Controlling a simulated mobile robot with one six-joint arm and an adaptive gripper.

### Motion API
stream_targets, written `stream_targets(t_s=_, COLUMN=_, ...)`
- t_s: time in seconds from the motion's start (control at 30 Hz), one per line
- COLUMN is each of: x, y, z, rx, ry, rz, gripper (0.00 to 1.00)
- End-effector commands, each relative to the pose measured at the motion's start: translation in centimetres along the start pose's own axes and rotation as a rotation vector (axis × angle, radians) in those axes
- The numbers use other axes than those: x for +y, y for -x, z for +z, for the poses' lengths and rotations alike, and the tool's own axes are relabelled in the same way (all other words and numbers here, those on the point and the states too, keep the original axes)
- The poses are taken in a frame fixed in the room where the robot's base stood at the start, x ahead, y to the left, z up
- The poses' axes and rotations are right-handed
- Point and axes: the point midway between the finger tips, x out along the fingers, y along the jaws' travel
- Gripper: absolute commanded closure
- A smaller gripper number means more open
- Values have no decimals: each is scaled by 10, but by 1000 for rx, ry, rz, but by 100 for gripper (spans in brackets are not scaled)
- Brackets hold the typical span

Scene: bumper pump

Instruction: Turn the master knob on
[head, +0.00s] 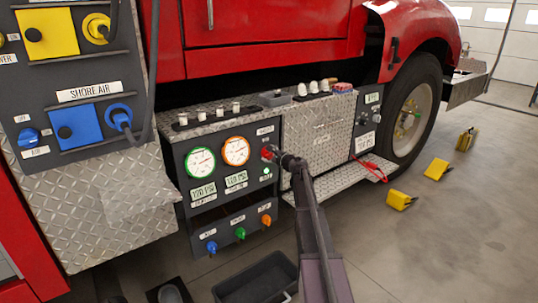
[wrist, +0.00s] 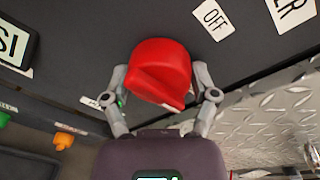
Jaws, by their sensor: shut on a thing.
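The master knob is a red round knob with a raised grip bar, on the dark pump panel (head: 218,180). In the wrist view the red knob (wrist: 158,72) sits between the two fingers of my gripper (wrist: 160,98), which is shut on it. An OFF label (wrist: 212,18) is beside the knob. In the head view the knob (head: 267,153) shows at the panel's right side, partly hidden by my gripper (head: 279,158). Another label next to the knob is partly covered by a finger.
Two round gauges, green-ringed (head: 201,162) and orange-ringed (head: 236,151), are left of the knob. Blue, green and orange knobs (head: 240,233) are below. A diamond-plate step (head: 345,178) juts out at right. A black bin (head: 256,280) and yellow wheel chocks (head: 400,199) are on the floor.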

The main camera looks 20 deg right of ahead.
Motion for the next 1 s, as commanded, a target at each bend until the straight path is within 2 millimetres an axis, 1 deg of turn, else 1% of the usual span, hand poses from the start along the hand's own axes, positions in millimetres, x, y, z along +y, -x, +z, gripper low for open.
stream_targets(t_s=0.03, x=-2, y=-2, z=0, rx=0, ry=-10, rz=-2, gripper=72)
stream_targets(t_s=0.47, x=-2, y=-2, z=0, rx=-2, ry=-27, rz=-1, gripper=72)
stream_targets(t_s=0.5, x=-2, y=-2, z=0, rx=-2, ry=-27, rz=-2, gripper=21)
stream_targets(t_s=0.57, x=-2, y=-2, z=0, rx=-2, ry=-27, rz=-1, gripper=4)
stream_targets(t_s=0.6, x=-2, y=-2, z=0, rx=-2, ry=-27, rz=-1, gripper=0)
stream_targets(t_s=1.0, x=-1, y=0, z=0, rx=-2, ry=-23, rz=1, gripper=0)
